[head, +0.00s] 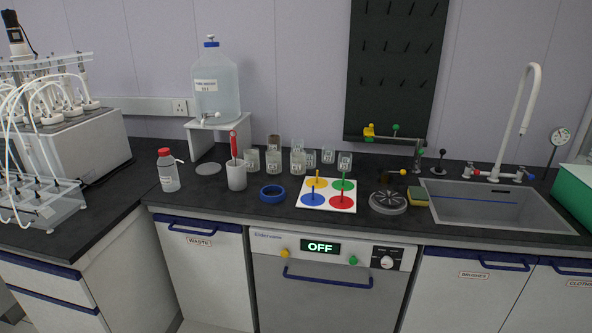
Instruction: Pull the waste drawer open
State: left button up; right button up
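The waste drawer (205,275) is a white front under the counter, left of the dishwasher. It carries a label reading WASTE (199,241) and a dark blue bar handle (192,228) along its top. The drawer looks shut, its front about level with the cabinets around it. Neither of my grippers shows in the head view.
The dishwasher (325,290), with an OFF display, stands right of the drawer. A left cabinet (110,282) adjoins at an angle.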

aim_at(206, 261)
jog(key=i+j+u, duration=0.1)
jog(key=i+j, duration=0.2)
jog(key=j, duration=0.2)
jog(key=i+j+u, duration=0.15)
jog(key=i+j, duration=0.2)
jog(key=j, duration=0.15)
